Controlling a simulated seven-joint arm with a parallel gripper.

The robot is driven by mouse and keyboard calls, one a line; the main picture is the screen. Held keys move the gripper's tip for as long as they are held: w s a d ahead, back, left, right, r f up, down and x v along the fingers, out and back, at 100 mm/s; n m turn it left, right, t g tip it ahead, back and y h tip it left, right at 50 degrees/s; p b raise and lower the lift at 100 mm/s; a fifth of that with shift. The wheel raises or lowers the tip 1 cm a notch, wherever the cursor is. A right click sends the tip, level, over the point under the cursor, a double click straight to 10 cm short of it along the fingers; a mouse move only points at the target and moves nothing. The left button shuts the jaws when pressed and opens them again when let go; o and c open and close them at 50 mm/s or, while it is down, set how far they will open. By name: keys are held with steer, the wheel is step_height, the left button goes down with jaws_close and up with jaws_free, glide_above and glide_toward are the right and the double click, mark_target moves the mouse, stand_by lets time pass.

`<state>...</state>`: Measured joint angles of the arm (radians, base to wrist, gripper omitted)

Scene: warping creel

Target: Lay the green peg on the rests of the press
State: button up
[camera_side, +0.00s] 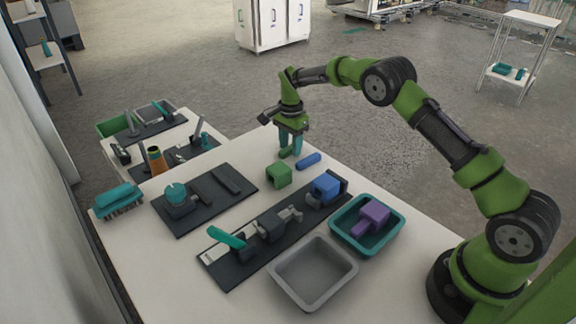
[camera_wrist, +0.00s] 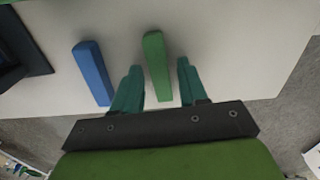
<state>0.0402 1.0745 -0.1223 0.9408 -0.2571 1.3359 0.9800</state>
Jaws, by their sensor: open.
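The green peg (camera_wrist: 157,66) lies on the white table, between the two spread fingers of my gripper (camera_wrist: 160,82) in the wrist view. Gaps show between it and both fingers. In the side view the green peg (camera_side: 285,153) is partly hidden by my gripper (camera_side: 291,146), which points down over it, open. A long dark base carries what looks like the press (camera_side: 271,227), with a green lever at its left end and a blue block (camera_side: 326,187) at its right end. I cannot make out the rests clearly.
A blue peg (camera_side: 308,161) lies close beside the green peg. A green block (camera_side: 278,176) stands between the pegs and the press. A teal tray (camera_side: 345,238) holds a purple block; a grey tray (camera_side: 301,298) is empty. A brush (camera_side: 118,203) lies at the left.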

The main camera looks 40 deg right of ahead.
jaws_close()
steer(key=shift+r, duration=1.5)
